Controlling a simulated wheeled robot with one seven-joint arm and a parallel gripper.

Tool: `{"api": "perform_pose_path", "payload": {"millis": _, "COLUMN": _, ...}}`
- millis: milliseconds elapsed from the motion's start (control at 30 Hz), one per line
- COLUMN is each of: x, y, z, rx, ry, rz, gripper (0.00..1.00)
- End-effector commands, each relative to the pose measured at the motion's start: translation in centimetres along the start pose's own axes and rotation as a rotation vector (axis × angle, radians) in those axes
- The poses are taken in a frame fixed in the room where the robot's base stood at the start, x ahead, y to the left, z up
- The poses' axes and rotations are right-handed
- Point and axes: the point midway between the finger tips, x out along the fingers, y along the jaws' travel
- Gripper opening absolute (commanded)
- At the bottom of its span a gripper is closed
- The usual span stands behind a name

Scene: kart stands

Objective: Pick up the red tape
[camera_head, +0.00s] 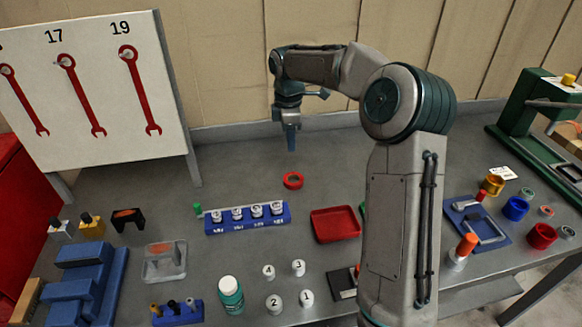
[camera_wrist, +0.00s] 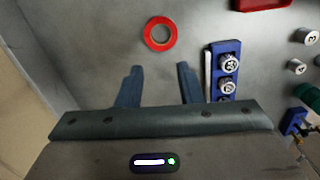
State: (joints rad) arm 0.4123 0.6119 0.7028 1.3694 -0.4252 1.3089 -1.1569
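The red tape (camera_head: 293,180) is a small red ring lying flat on the grey table, behind the blue block with numbered sockets. In the wrist view the red tape (camera_wrist: 160,34) lies beyond the fingertips, roughly centred between them, with bare table showing through its hole. My gripper (camera_head: 291,140) hangs above the table with its fingers pointing down, above the tape in the head view and apart from it. In the wrist view my gripper (camera_wrist: 158,68) has its two fingers spread wide, with nothing between them.
The blue socket block (camera_head: 248,218) stands in front of the tape, and a red tray (camera_head: 335,224) lies to its right. A board with red wrenches (camera_head: 95,90) stands at the left. The table around the tape is clear at the back.

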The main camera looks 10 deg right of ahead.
Motion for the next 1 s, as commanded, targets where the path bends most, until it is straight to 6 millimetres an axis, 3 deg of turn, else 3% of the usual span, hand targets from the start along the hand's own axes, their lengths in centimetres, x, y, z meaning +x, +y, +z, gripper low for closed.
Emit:
{"api": "perform_pose_path", "payload": {"millis": 233, "x": 0.7, "y": 1.7, "z": 0.7, "rx": -0.059, "ry": 0.031, "rz": -0.007, "gripper": 0.34}}
{"api": "perform_pose_path", "payload": {"millis": 600, "x": 7.4, "y": 1.6, "z": 0.5, "rx": -0.059, "ry": 0.03, "rz": -0.007, "gripper": 0.34}}
{"api": "perform_pose_path", "payload": {"millis": 867, "x": 9.3, "y": 1.5, "z": 0.5, "rx": -0.059, "ry": 0.03, "rz": -0.007, "gripper": 0.34}}
{"api": "perform_pose_path", "payload": {"millis": 1000, "x": 11.4, "y": 1.3, "z": 0.6, "rx": -0.058, "ry": 0.031, "rz": -0.009, "gripper": 0.34}}
